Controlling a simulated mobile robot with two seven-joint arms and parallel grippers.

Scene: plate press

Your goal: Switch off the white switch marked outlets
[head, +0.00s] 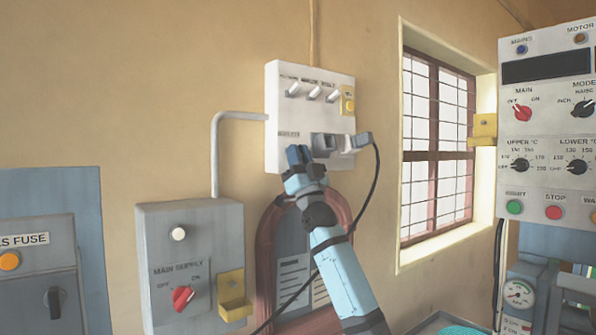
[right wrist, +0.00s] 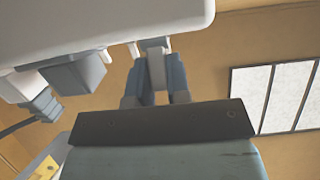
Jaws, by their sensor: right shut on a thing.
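A white switch panel (head: 280,105) hangs on the wall, with several switches (head: 313,93) in a row at its top. A small label (head: 288,133) sits at its lower left, too blurred to read surely. My right gripper (head: 299,155) is at the panel's lower left, just below that label. My left gripper is not in view.
Grey sockets with a plug (head: 360,139) and hanging black cord are right of my gripper. A main supply box (head: 190,240) with a red knob and yellow bracket stands lower left. A barred window (head: 435,150) and press control panel (head: 545,125) are at right.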

